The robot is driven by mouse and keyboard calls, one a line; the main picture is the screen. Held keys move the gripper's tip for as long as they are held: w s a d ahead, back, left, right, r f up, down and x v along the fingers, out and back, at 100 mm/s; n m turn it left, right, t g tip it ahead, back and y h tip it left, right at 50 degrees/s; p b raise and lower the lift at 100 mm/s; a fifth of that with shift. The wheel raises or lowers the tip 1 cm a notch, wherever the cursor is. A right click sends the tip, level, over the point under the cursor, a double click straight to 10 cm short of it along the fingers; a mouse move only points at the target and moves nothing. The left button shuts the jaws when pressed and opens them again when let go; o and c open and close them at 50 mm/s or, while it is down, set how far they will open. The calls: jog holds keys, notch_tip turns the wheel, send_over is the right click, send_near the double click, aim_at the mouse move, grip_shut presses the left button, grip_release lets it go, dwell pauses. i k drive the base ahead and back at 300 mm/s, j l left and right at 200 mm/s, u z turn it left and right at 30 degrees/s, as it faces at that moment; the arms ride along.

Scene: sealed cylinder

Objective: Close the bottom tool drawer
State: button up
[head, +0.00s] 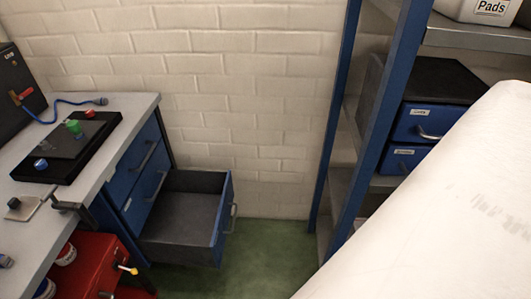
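A blue tool drawer (222,228) under the left workbench is pulled far out to the right. It is the lowest drawer visible in that blue unit, and its grey inside looks empty. Its metal handle (234,217) is on the front, which faces right. Two blue drawers above it, the upper one (136,163) and the lower one (143,197), look shut. My gripper is not in view. A large white surface at the lower right, probably part of my arm, hides that corner.
The grey workbench top (137,112) holds a black panel (57,165) with coloured knobs. A red cabinet (85,262) stands below the bench. A blue-framed shelf (367,130) on the right holds a small two-drawer unit (428,122). Green floor (270,250) between them is clear.

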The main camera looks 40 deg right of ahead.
aim_at(187, 221)
jog(key=z, duration=0.35)
jog(key=i+j+z, duration=0.15)
jog(key=z, duration=0.2)
jog(key=j+z, duration=0.1)
jog(key=z, duration=0.2)
jog(key=i, duration=0.15)
jog(key=l+u, duration=0.45)
jog(key=l, duration=0.35)
